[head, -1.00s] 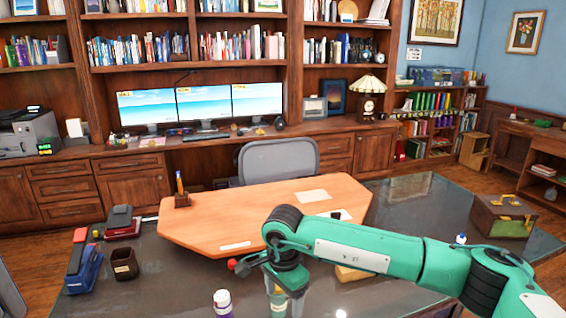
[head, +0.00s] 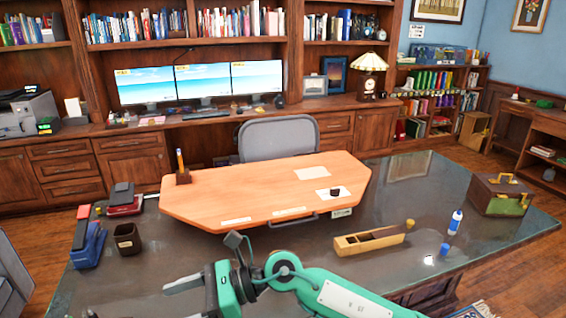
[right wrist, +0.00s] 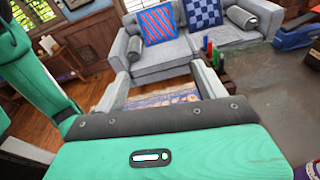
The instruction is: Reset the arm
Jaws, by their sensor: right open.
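My right arm, green and black, enters at the bottom of the head view. Its right gripper (head: 172,300) points left, low over the near edge of the glass-topped desk (head: 400,210). The fingers are apart with nothing between them. In the right wrist view the same gripper (right wrist: 160,78) shows two grey fingers spread wide, with floor, a rug and a grey sofa (right wrist: 170,60) beyond. My left gripper is not in view.
On the desk stand a wooden tray box (head: 368,241), a white-blue bottle (head: 455,222), a blue cap (head: 444,249), a toolbox (head: 500,195), a dark cup (head: 127,238), a blue stapler-like item (head: 88,245) and a raised orange board (head: 260,195). A chair (head: 278,138) stands behind.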

